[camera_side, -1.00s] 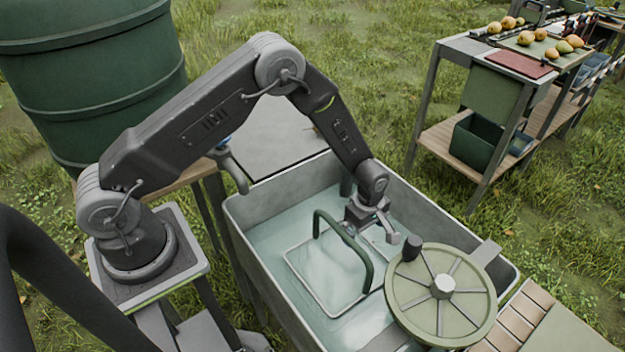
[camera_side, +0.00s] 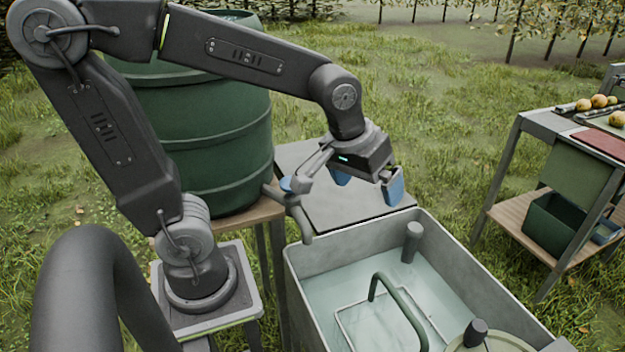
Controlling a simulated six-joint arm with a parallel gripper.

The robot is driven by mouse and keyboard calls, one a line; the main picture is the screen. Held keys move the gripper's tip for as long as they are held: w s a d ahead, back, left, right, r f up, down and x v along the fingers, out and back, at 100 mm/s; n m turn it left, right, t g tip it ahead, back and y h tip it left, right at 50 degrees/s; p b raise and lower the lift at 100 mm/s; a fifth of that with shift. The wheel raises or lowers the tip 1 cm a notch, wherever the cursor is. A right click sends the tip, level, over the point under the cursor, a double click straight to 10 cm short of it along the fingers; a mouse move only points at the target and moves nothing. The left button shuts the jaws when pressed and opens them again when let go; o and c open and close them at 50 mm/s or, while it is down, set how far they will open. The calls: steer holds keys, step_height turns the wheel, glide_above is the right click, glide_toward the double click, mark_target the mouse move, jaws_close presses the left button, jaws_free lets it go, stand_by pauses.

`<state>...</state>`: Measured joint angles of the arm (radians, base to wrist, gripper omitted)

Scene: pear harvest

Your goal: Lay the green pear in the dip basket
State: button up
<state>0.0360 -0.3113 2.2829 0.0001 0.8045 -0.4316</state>
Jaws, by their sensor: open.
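My gripper (camera_side: 368,186) is open, with blue pads on its fingers. It hangs in the air above the back end of the grey tank, near the grey side table, and no pear shows between its fingers. The dip basket, a thin wire frame with a green arched handle (camera_side: 398,303), sits in the tank's water; no pear shows in the visible part. Its lower part is cut off by the picture's bottom edge. Several pears (camera_side: 599,101) lie on the sorting bench at the right; I cannot pick out the green pear for sure.
The tank (camera_side: 474,264) has raised walls and a grey post (camera_side: 411,240) inside. A wheel (camera_side: 494,341) with a dark knob overlaps its front right. A green barrel (camera_side: 215,150) with a tap stands behind my arm. A green bin (camera_side: 557,222) is on the bench's lower shelf.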

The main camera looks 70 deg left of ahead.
steer(key=s+a+r+m+t, duration=0.1)
steer(key=s+m, duration=0.3)
steer(key=s, duration=0.5)
steer(key=shift+r+m, duration=0.3)
steer(key=shift+r, duration=0.1)
